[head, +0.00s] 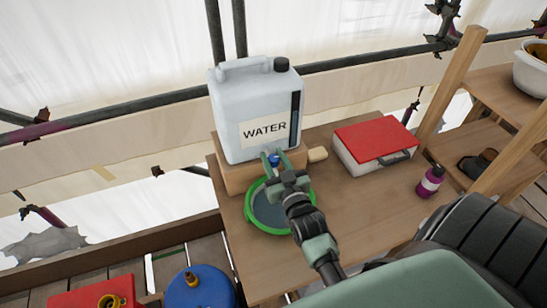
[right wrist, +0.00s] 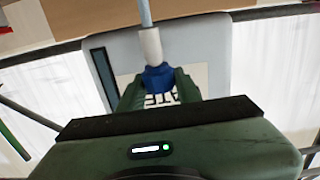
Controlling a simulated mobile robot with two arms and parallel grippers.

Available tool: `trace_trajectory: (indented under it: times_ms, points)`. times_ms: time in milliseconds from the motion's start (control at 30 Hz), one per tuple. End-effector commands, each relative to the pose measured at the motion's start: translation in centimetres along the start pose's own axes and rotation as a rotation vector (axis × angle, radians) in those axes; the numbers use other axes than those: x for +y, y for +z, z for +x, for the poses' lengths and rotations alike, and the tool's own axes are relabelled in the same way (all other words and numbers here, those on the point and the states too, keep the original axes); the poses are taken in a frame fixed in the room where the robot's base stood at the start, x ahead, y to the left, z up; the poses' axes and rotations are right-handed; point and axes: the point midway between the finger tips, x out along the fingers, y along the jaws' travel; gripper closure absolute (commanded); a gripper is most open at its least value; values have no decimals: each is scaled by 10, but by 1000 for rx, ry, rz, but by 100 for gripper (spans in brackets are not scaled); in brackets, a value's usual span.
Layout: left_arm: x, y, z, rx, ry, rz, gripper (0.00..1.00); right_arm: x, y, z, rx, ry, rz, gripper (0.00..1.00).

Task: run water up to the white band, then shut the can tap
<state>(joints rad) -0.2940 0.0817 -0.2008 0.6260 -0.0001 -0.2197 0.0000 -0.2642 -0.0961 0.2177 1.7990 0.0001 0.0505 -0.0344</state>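The white water can (head: 232,108) stands on a wooden block, its WATER label facing me. Its blue tap (head: 274,159) is low on the front. My right gripper (head: 274,160) is at the tap, and in the right wrist view its fingers (right wrist: 160,90) close in on both sides of the blue tap (right wrist: 158,75). A pale blue stream (right wrist: 145,12) runs from the white spout (right wrist: 150,46). The green-rimmed tub (head: 252,216) below holds grey-blue water (head: 268,208). I cannot make out the white band; my arm covers part of the tub. My left gripper is not in view.
On the bench (head: 345,220) are a soap-like block (head: 318,154), a red-lidded box (head: 376,133) and a purple bottle (head: 430,181). A wooden shelf post (head: 450,82) rises at right. A blue drum (head: 200,290) and red container (head: 80,298) stand below left.

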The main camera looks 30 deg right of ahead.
Motion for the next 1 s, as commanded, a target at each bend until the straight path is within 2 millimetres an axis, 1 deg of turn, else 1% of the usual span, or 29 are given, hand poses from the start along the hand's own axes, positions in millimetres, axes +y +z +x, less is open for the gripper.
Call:
trace_trajectory:
  times_ms: [33,100,367,567,767,1000]
  points:
    - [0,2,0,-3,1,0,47,0,0,0,0,0,0,83]
    - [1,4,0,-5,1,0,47,0,0,0,0,0,0,100]
    - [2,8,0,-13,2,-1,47,0,0,0,0,-18,-1,100]
    - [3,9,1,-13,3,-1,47,0,0,0,0,-95,-8,100]
    - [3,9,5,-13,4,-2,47,1,1,0,-1,-240,-13,100]
    - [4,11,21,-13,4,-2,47,1,5,0,-4,-455,-13,100]
